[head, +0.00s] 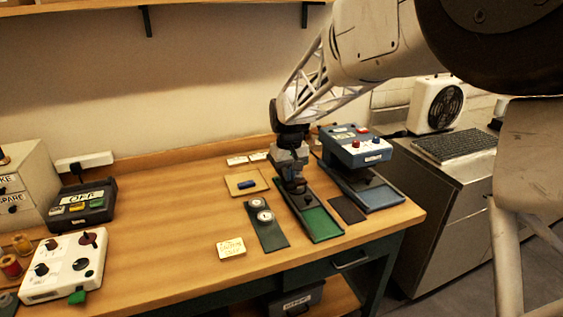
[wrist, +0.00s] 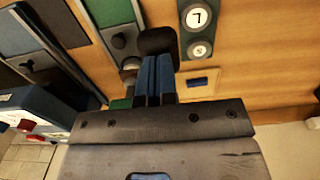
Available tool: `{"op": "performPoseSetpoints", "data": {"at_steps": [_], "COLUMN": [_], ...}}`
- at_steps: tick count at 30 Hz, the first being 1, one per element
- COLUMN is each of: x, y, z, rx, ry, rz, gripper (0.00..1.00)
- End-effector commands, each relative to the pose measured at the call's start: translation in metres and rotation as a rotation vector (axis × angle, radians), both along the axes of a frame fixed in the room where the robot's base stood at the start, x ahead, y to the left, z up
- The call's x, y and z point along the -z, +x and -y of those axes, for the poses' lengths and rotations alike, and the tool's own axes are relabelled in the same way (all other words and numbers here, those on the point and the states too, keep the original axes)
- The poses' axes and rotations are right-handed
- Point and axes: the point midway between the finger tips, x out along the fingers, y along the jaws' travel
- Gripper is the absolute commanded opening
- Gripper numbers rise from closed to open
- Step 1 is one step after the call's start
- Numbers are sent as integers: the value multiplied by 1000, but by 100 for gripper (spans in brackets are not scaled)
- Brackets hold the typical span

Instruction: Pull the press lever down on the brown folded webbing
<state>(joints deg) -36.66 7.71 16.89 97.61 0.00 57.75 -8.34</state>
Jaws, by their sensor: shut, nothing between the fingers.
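The press (head: 318,222) has a dark frame and a green bed and stands near the table's middle. My gripper (head: 292,172) is over its far end and hides much of it. In the wrist view my gripper's blue fingers (wrist: 155,70) are together and empty. A black rounded knob (wrist: 157,40), seemingly the press lever's end, is right at the fingertips. I cannot tell whether they touch. A small brownish part (wrist: 129,70) shows beside the fingers. I cannot tell whether it is the folded webbing, which is otherwise hidden or too small to make out.
A blue machine (head: 357,146) with red buttons stands right of the press, a dark mat (head: 348,209) near it. A green plate with two dials (head: 266,224) and a tan tile with a blue piece (head: 247,184) lie left.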

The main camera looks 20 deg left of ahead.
Motion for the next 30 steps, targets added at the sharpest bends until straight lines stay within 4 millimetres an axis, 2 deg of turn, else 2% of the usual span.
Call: {"op": "performPoseSetpoints", "data": {"at_steps": [11, 30], "x": [2, 27], "y": [0, 2], "z": [0, -2], "rx": [0, 0], "ry": [-1, 0], "rz": [-1, 0], "gripper": [0, 0]}}
